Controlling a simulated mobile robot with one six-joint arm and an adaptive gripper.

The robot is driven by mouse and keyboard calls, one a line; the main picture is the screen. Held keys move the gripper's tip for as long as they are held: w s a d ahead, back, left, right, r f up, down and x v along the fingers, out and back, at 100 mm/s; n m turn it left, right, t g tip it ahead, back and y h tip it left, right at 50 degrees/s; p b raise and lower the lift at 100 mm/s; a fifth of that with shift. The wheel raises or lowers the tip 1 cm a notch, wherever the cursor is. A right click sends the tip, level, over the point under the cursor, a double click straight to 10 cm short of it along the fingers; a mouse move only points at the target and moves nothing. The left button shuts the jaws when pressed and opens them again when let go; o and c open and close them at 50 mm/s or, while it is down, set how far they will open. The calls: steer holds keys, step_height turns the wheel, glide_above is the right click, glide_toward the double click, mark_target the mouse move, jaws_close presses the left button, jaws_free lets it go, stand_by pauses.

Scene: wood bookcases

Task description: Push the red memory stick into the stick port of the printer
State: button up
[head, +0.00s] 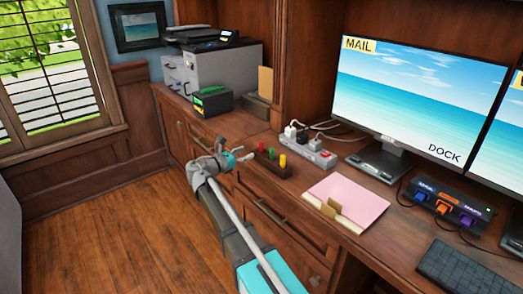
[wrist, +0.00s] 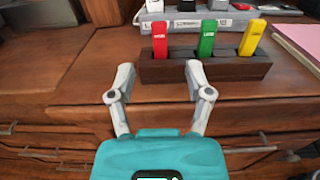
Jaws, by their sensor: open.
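The red memory stick (wrist: 160,40) stands upright in a dark wooden holder (wrist: 228,70), in its leftmost slot; the head view shows the stick (head: 261,148) small. A green stick (wrist: 206,38) and a yellow stick (wrist: 252,37) stand to its right. My gripper (wrist: 159,72) is open and empty, its fingers spread in front of the holder, roughly in line with the red stick and apart from it. In the head view my gripper (head: 240,157) is at the counter's front edge, just left of the holder. The grey printer (head: 222,68) stands at the back left; its stick port cannot be made out.
A black box with a green top (head: 212,103) sits on the counter before the printer. A power strip (head: 307,152) with plugs lies behind the holder. A pink folder (head: 350,198), monitor (head: 405,85) and dock (head: 447,204) are to the right. Counter left of the holder is clear.

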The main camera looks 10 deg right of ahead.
mark_target(260, 146)
steer(key=shift+x, duration=1.3)
steer(key=shift+x, duration=2.6)
steer(key=c, duration=0.9)
